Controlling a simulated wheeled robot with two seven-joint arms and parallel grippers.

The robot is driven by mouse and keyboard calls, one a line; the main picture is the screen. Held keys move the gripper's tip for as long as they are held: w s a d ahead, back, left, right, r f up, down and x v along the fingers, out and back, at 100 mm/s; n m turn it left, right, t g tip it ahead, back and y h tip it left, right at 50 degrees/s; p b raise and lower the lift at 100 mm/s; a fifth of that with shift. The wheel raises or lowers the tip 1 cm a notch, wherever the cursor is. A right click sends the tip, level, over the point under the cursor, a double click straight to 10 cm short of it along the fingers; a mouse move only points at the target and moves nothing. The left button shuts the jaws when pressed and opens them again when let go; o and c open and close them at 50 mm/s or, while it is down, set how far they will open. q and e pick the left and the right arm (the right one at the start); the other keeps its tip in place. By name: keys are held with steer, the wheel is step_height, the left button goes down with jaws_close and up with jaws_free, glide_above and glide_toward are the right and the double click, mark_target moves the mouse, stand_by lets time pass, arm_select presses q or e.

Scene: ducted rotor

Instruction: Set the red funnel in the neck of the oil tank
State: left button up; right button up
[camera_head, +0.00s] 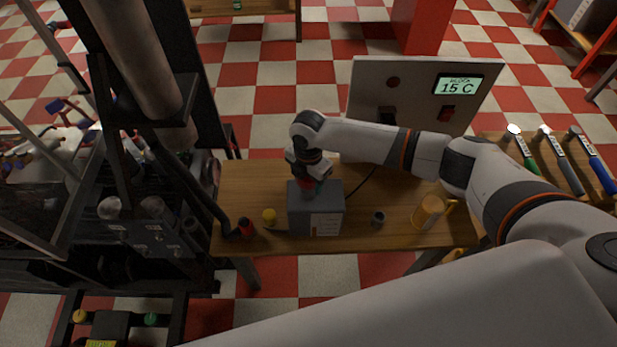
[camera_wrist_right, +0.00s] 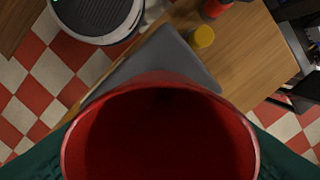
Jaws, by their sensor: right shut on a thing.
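The grey oil tank (camera_head: 330,222), a box with a white label, stands on the wooden table. My right gripper (camera_head: 311,174) is shut on the red funnel (camera_head: 306,187) over the tank's top. In the right wrist view the funnel's wide red mouth (camera_wrist_right: 160,135) fills the lower middle, between the green fingers, with a grey corner of the tank (camera_wrist_right: 172,58) behind it. The tank's neck and the funnel's spout are hidden, so I cannot tell whether the spout is in the neck. My left gripper is not in view.
On the table (camera_head: 250,185) a yellow piece (camera_head: 269,215) and a red-and-black can (camera_head: 246,226) stand left of the tank. A small grey cup (camera_head: 378,218) and an orange mug (camera_head: 428,211) stand right. A panel reading 15 C (camera_head: 424,85) rises behind.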

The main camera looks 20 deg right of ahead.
steer(key=o, duration=1.1)
steer(key=shift+c, duration=0.2)
step_height(320, 180, up, 12)
steer(key=shift+r+b, duration=0.1)
steer(key=shift+b, duration=0.65)
